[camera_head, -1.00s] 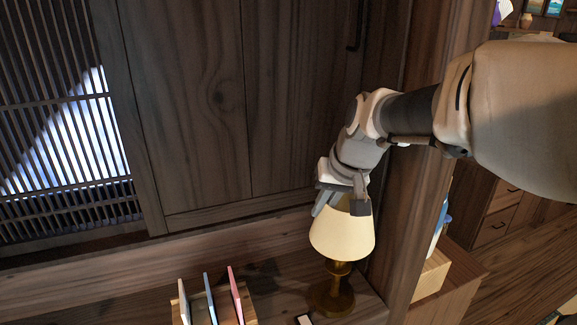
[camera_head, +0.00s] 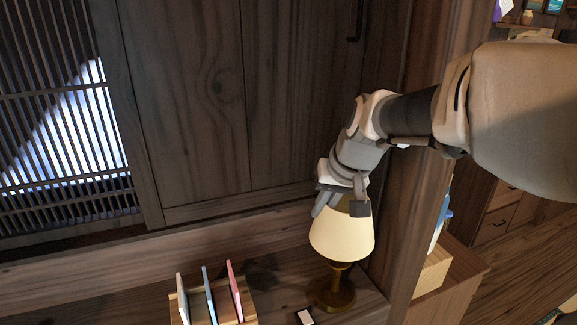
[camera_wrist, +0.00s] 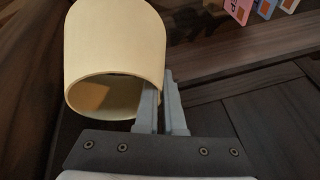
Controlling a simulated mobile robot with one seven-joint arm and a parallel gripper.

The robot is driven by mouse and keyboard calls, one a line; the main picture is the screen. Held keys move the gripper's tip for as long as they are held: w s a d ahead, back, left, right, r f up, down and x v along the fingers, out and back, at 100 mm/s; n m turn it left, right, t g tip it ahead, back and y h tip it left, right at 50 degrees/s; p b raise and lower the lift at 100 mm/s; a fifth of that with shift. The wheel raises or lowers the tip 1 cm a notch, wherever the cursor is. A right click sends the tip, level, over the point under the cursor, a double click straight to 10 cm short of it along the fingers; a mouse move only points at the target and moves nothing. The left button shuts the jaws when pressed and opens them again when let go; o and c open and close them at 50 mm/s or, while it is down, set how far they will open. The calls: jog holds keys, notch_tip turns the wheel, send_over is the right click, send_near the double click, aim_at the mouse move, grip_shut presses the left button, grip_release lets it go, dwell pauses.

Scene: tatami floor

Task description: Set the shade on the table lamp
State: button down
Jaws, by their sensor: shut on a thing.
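The cream lampshade (camera_head: 342,236) is in my gripper (camera_head: 341,203), which is shut on its upper edge. The shade sits over the top of the brass table lamp (camera_head: 333,293), whose stem and round base show below it. In the head view I cannot tell whether the shade rests on the lamp. In the wrist view the shade (camera_wrist: 115,45) is at upper left, and the fingers (camera_wrist: 162,108) pinch its near rim, with one finger inside its opening and one outside. The lamp itself is hidden in the wrist view.
A wooden rack (camera_head: 244,310) with several thin coloured panels stands left of the lamp. A small white-topped item (camera_head: 305,317) lies near the lamp base. A wooden post (camera_head: 398,240) rises close on the right. Dark cabinet doors (camera_head: 190,100) stand behind.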

aim_at(321, 236)
jog(key=shift+s+f+b, duration=0.1)
jog(key=shift+f+b, duration=2.9)
jog(key=shift+f, duration=0.55)
dwell(1.1)
jog(key=c, duration=1)
grip_release()
jog(key=shift+o, duration=0.2)
jog(key=o, duration=0.3)
jog(key=shift+o, duration=0.2)
jog(key=shift+d, duration=0.1)
